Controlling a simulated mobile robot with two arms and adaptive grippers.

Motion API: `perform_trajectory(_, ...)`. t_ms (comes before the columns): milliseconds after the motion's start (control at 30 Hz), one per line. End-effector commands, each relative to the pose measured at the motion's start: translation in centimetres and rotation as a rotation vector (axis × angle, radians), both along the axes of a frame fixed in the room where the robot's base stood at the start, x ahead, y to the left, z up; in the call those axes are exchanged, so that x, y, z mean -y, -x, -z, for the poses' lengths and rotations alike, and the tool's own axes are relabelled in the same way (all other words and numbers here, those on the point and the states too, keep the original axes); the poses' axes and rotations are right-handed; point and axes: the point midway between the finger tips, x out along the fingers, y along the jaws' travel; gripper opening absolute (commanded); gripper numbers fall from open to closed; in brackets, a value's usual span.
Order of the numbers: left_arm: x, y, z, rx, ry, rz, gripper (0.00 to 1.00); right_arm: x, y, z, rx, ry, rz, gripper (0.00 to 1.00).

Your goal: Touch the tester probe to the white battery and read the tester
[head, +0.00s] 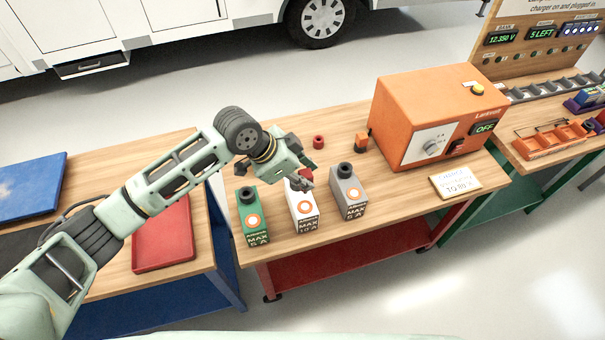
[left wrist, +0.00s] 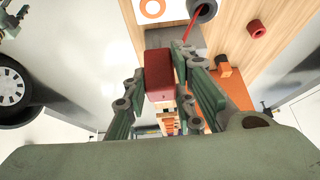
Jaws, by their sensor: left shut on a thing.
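The white battery (head: 304,209), marked MAX 10 A, stands upright on the wooden bench between the green battery (head: 252,216) and the grey battery (head: 348,191). My left gripper (head: 302,181) is at the top of the white battery and hides part of it. It is shut on a red block (left wrist: 158,83), seen between its fingers in the left wrist view. I cannot tell whether the block touches the battery. A thin red strip (left wrist: 190,27) shows beside one finger. A display board (head: 545,35) at the far right reads 12.350 V and 5 LEFT. My right gripper is not in view.
An orange charger (head: 420,115) reading OFF stands at the bench's back right. A red ring (head: 318,142) and an orange-and-black piece (head: 361,142) lie behind the batteries. A sign (head: 456,185) lies near the front edge. A red tray (head: 165,238) lies on the left bench.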

Motion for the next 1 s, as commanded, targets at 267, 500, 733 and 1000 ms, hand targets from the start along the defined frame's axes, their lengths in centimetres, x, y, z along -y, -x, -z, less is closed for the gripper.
perform_trajectory(267, 0.0, 0.0, 0.7, -0.006, 0.01, 0.01, 0.0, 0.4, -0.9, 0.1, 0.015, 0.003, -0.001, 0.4)
perform_trajectory(500, 0.0, 0.0, 2.9, -0.008, 0.01, 0.01, 0.0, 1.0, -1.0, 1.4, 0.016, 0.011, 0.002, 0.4)
perform_trajectory(733, 0.0, 0.0, 5.0, -0.005, 0.01, 0.01, 0.0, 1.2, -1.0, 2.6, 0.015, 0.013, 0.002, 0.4)
perform_trajectory(1000, 0.0, 0.0, 5.8, -0.005, 0.01, 0.011, 0.0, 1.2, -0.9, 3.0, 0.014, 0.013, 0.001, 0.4)
